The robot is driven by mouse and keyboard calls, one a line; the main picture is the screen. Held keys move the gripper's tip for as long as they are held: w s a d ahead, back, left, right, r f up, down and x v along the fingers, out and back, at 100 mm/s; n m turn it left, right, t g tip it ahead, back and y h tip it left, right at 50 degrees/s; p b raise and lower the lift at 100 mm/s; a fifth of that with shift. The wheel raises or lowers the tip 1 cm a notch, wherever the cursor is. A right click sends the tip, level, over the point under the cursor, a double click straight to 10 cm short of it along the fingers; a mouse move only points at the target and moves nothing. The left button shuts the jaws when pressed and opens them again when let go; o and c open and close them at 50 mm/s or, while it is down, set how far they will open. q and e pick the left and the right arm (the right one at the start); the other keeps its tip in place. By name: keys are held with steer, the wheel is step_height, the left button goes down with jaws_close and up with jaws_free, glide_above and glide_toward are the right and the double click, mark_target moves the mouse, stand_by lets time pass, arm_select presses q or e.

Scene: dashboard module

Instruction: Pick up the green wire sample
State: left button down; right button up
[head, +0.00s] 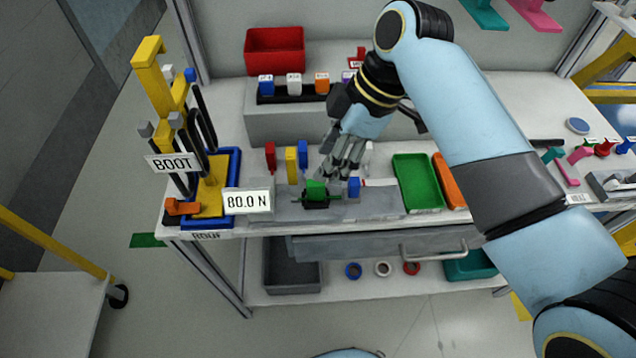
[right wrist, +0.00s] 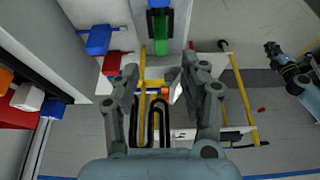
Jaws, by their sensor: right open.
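The green wire sample (head: 316,187) sits in a small black holder on the grey block at the bench's front edge in the head view. In the right wrist view a green piece (right wrist: 160,32) shows at the top centre, beyond the fingertips. My right gripper (head: 343,168) points down, just above and to the right of the sample. In the right wrist view its two fingers (right wrist: 160,75) are spread with nothing between them. A blue and black arm end at the right of that view looks like my left arm (right wrist: 290,72); its jaws cannot be made out.
Red, yellow and blue pieces (head: 290,163) stand upright just behind the sample, and a blue one (head: 354,187) stands to its right. A yellow test stand (head: 160,85) rises at the left. A green tray (head: 417,183) lies to the right.

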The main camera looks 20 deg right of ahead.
mark_target(318, 183)
steer(key=shift+x, duration=0.8)
steer(key=shift+w+d+f, duration=0.1)
steer(key=shift+w+f, duration=0.05)
steer(key=shift+f, duration=0.55)
steer(key=x, duration=0.3)
steer(key=shift+s+a+f, duration=0.25)
steer(key=shift+a+f, duration=0.05)
steer(key=shift+f, duration=0.05)
steer(key=shift+w+a+f, duration=0.15)
steer(key=shift+a+f, duration=0.05)
steer(key=shift+f, duration=0.3)
steer(key=shift+c, duration=0.9)
arm_select(q)
steer(key=shift+w+d+r, duration=0.15)
steer(key=shift+w+d, duration=0.15)
steer(key=shift+w, duration=0.25)
arm_select(e)
jaws_close()
